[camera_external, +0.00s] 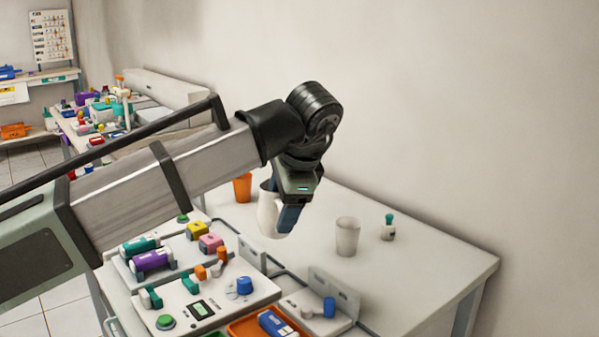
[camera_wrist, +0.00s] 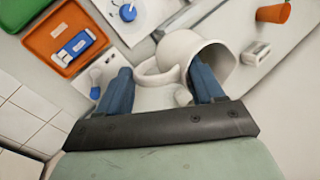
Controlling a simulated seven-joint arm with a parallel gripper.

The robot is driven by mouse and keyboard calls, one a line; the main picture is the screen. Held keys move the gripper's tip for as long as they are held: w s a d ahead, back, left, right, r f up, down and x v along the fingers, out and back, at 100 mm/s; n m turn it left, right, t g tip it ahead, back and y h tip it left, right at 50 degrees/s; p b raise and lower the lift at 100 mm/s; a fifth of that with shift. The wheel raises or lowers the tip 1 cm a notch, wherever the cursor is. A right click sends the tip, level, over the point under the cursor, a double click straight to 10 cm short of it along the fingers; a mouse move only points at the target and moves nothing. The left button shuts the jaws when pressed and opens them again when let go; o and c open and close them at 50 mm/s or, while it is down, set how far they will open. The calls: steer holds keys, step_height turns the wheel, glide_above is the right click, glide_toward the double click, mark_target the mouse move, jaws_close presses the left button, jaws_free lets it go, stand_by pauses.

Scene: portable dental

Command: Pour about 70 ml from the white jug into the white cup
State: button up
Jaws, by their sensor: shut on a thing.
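The white jug (camera_external: 267,211) is at my gripper (camera_external: 289,216), partly hidden by the dark blue fingers in the external view. In the wrist view the jug (camera_wrist: 207,50) shows its round mouth and looped handle, and my gripper (camera_wrist: 161,82) is shut on it at the handle side. The jug looks near upright in the external view; I cannot tell whether its base touches the table. The white cup (camera_external: 347,238) stands upright on the table, to the right of the jug and apart from it. I cannot make out the cup in the wrist view.
An orange cup (camera_external: 243,187) stands behind the jug. A small bottle with a green top (camera_external: 389,228) stands right of the white cup. A control panel (camera_external: 207,306) and an orange tray (camera_external: 252,327) are at the front. The table's right side (camera_external: 440,262) is clear.

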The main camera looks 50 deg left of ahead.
steer(key=w+d+f+n+g, duration=0.1)
steer(key=w+d+f+n, duration=0.1)
steer(key=w, duration=0.6)
steer(key=w+d+f+n+g, duration=0.1)
steer(key=w+d+f+n, duration=0.2)
steer(key=w+d, duration=0.4)
steer(key=w+d+f+n+g+h, duration=0.1)
steer(key=w+d+f, duration=0.3)
steer(key=w, duration=0.6)
steer(key=shift+w+d+f+n, duration=0.2)
steer(key=shift+f+n, duration=0.4)
steer(key=shift+n, duration=0.2)
steer(key=shift+s, duration=0.1)
steer(key=s+a+r+t+h, duration=0.2)
steer(key=a+r+h, duration=0.3)
steer(key=a+h, duration=0.3)
steer(key=shift+a+r+m+h, duration=0.15)
steer(key=shift+a+m+h, duration=0.25)
steer(key=shift+h, duration=0.1)
steer(key=shift+s+a+r+h, duration=0.1)
steer(key=shift+a+r+h, duration=0.4)
steer(key=shift+h, duration=0.4)
